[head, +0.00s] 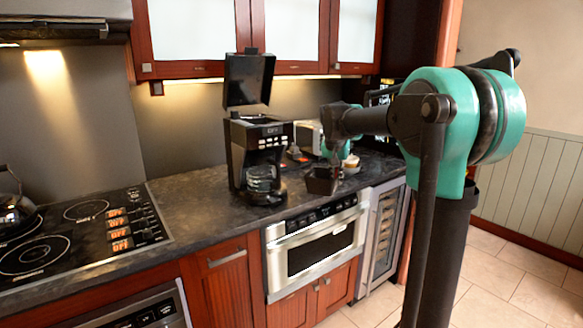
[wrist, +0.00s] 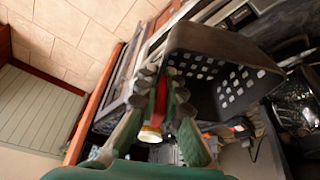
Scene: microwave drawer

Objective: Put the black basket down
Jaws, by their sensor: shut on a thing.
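The black basket (head: 322,183) is a small, dark, open-topped box just right of the coffee maker, near the front edge of the counter. In the head view I cannot tell whether its bottom touches the counter. In the wrist view the basket (wrist: 228,80) is large, with rows of holes in its walls, and it looks tilted. My gripper (wrist: 165,88) is shut on its near rim at the left side. In the head view my gripper (head: 332,150) is small and dark above the basket, and its fingertips are hard to make out.
A black coffee maker (head: 256,155) with its lid raised stands just left of the basket. A toaster (head: 308,136) and a white cup (head: 351,161) are behind and to the right. The dark counter (head: 195,195) is clear between the coffee maker and the cooktop (head: 75,235).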

